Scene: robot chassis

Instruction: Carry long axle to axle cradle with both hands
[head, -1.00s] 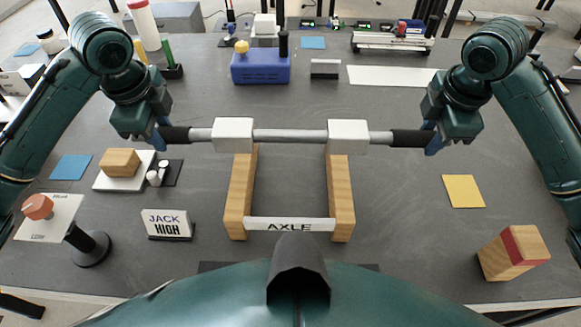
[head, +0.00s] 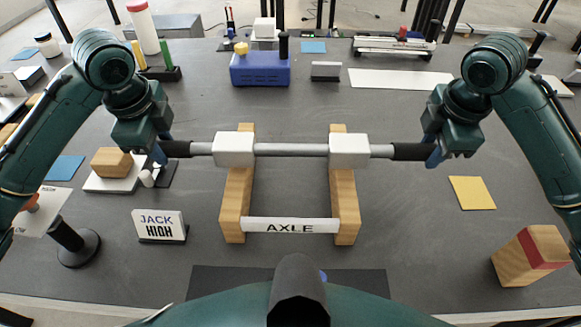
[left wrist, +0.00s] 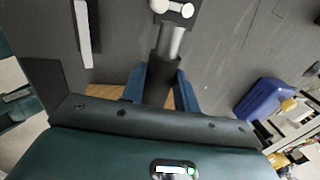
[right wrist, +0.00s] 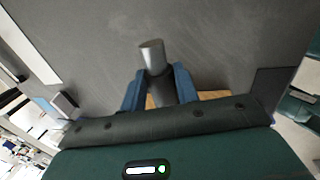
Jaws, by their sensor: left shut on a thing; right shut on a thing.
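The long axle (head: 290,149) is a grey rod with two white blocks and black end grips, held level across the middle of the head view. My left gripper (head: 163,150) is shut on its left black end, also seen in the left wrist view (left wrist: 161,88). My right gripper (head: 432,152) is shut on its right black end, also seen in the right wrist view (right wrist: 158,88). The axle cradle (head: 236,205) has two wooden rails and a white AXLE label (head: 290,225). The axle's white blocks appear over the rails; whether they touch is unclear.
A JACK HIGH sign (head: 160,224) stands left of the cradle. A wooden block on a white plate (head: 108,184) is near my left gripper. A yellow square (head: 472,192) and a red-banded wooden block (head: 530,256) lie right. A blue box (head: 260,69) stands behind.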

